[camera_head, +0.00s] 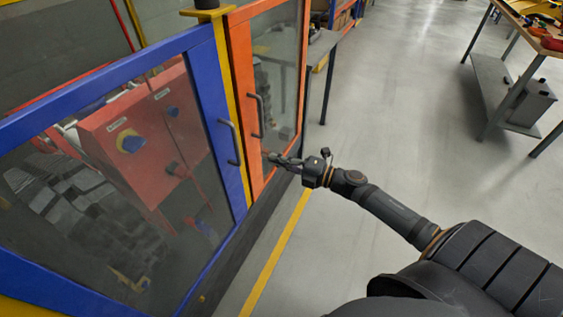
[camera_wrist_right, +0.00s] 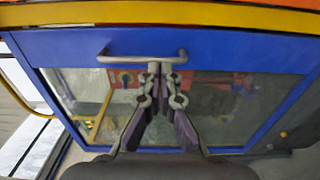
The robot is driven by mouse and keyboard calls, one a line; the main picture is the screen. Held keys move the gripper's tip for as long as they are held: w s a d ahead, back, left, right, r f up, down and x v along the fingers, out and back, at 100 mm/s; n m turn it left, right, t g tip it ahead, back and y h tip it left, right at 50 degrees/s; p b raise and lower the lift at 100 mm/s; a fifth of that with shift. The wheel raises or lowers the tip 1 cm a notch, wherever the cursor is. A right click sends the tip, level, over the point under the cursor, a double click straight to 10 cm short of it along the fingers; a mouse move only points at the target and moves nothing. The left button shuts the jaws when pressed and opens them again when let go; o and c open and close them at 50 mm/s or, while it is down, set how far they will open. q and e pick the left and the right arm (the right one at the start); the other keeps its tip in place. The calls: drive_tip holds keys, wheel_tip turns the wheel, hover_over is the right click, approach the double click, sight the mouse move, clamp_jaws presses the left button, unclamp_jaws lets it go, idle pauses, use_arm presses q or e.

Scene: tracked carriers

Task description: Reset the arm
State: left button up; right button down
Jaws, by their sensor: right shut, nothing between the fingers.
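My right arm (camera_head: 395,212) reaches in from the lower right of the head view. Its gripper (camera_head: 272,157) points left in front of the machine's door panels, overlapping the orange-framed door (camera_head: 238,62) near its lower part. In the wrist view the right gripper (camera_wrist_right: 154,70) is shut and empty, its fingertips together. They overlap the bar handle (camera_wrist_right: 120,58) of a blue-framed door (camera_wrist_right: 230,50); I cannot tell whether they touch it. My left gripper does not show.
The blue door's handle (camera_head: 229,143) and the orange door's handle (camera_head: 257,115) stand side by side. A red control box (camera_head: 140,145) shows behind the glass. Grey floor (camera_head: 400,110) is open to the right. A workbench (camera_head: 520,30) stands at the upper right.

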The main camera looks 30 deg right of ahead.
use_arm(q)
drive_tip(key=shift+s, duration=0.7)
use_arm(e)
drive_tip(key=shift+s+d, duration=0.4)
drive_tip(key=shift+s, duration=0.1)
